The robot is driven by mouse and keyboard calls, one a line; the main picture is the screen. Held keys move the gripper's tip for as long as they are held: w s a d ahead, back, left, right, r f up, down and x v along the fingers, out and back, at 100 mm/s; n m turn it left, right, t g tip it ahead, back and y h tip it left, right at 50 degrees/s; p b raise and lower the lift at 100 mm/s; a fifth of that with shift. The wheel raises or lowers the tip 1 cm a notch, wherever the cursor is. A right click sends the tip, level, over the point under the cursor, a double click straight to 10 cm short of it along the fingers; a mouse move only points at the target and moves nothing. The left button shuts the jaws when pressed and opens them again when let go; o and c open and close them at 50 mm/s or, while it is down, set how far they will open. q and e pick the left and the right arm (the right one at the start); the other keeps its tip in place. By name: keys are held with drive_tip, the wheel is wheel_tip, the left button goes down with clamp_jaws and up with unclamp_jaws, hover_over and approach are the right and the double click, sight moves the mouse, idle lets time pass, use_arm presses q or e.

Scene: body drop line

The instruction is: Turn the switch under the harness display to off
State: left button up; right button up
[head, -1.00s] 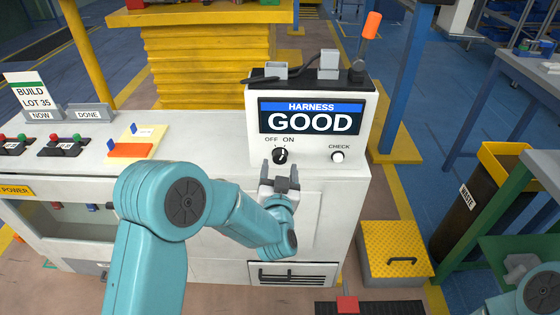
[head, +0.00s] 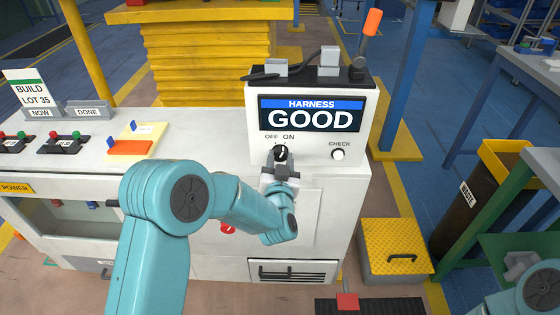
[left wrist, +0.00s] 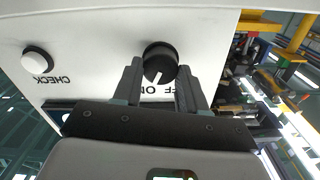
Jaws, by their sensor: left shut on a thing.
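The switch is a round black knob (head: 281,153) with a white mark, below the harness display (head: 311,115), which reads HARNESS GOOD. The labels OFF and ON stand above the knob, OFF left and ON right. In the left wrist view, which is upside down, the knob (left wrist: 160,63) sits between my two fingers and its white mark leans toward the ON side. My left gripper (head: 281,160) is shut on the knob; it also shows in the left wrist view (left wrist: 158,84). My right gripper is not in view; only a bit of my right arm shows at lower right.
A white CHECK button (head: 338,155) is right of the knob on the same panel. A red knob (head: 228,228) is on the cabinet front, beside my left arm. A yellow step box (head: 394,250) and a waste bin (head: 482,200) stand to the right.

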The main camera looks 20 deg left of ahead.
use_arm(q)
drive_tip(key=n+b, duration=0.3)
drive_tip(key=b, duration=0.2)
drive_tip(key=n+b, duration=0.4)
drive_tip(key=b, duration=0.1)
drive_tip(key=shift+a+f+b, duration=0.1)
drive_tip(key=shift+f+b, duration=0.1)
drive_tip(key=shift+b, duration=0.1)
drive_tip(key=shift+r+n+b, duration=0.2)
drive_tip(key=shift+n+b, duration=1.2)
drive_tip(key=shift+b, duration=0.1)
drive_tip(key=o, duration=1.1)
drive_tip(key=shift+c, duration=0.2)
drive_tip(key=v, duration=1.6)
drive_tip(key=shift+s+p, duration=0.2)
drive_tip(key=shift+p, duration=0.15)
